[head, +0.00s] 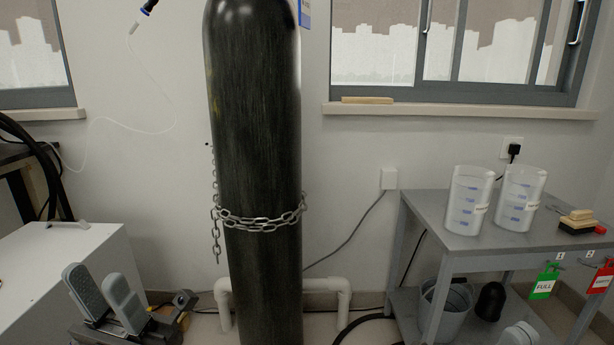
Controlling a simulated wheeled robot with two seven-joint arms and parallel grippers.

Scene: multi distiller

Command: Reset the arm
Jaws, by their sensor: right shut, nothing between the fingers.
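My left gripper (96,278) is at the lower left, with its two grey fingers pointing up and apart. It is open and nothing shows between the fingers. It is in front of the white box and left of the black gas cylinder (255,130), apart from the cylinder. My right gripper (520,334) shows only as a light grey tip at the bottom edge, in front of the grey table (440,215). It is shut and no object shows in it. The rest of the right arm is out of view.
A chain (262,222) runs around the upright cylinder. Two clear beakers (466,200) (520,197) stand on the table. Green (544,284) and red (602,278) tags hang at its edge. A bucket (447,305) is underneath. A white box (60,270) is at left.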

